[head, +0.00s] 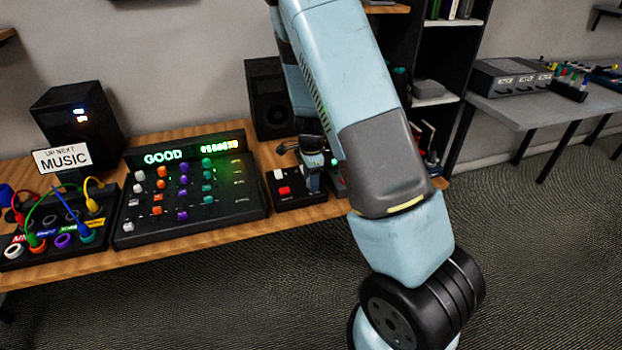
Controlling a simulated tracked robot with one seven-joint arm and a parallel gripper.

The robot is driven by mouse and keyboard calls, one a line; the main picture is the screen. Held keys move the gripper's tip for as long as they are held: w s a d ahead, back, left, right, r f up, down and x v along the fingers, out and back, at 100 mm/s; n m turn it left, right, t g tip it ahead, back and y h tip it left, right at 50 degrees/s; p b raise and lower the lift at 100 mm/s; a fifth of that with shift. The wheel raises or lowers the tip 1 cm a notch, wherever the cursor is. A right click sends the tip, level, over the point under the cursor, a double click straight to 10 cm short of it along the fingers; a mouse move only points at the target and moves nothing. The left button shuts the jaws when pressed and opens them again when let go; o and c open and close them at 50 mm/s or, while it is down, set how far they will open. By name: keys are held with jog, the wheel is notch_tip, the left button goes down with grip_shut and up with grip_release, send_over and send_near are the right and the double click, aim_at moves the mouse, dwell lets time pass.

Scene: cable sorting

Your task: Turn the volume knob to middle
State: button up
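My gripper (313,178) points down at the right part of a small black box (296,201) on the wooden desk. The box has a red button and a white button on its left part. My gripper and arm cover the box's right side, and I cannot make out a volume knob there. The finger opening is too small and too hidden to tell. A black mixer panel (240,208) stands left of the box. It carries rows of white, orange, purple and teal knobs and a lit green display reading "GOOD". I cannot tell which knob, if any, is the volume knob.
A patch box (100,238) with coloured cables stands at the left, with a "MUSIC" sign (62,158) behind it. Speakers (78,130) and (268,98) stand at the back of the desk (190,255). My arm hides the desk's right part. A grey table (530,108) stands farther right.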

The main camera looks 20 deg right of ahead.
jog(key=shift+o, duration=0.5)
notch_tip(320, 180, up, 14)
jog(key=shift+f, duration=0.15)
dwell(0.6)
jog(key=s+r+n+t+y, duration=0.25)
jog(key=s+r+n, duration=0.65)
jog(key=s+r, duration=0.6)
jog(key=s+r+n+t+h, duration=0.2)
jog(key=s+r+n, duration=0.6)
jog(key=s, duration=0.5)
jog(key=shift+s+r+n+t, duration=0.2)
jog(key=shift+s+n+t, duration=0.15)
jog(key=shift+n+t, duration=0.2)
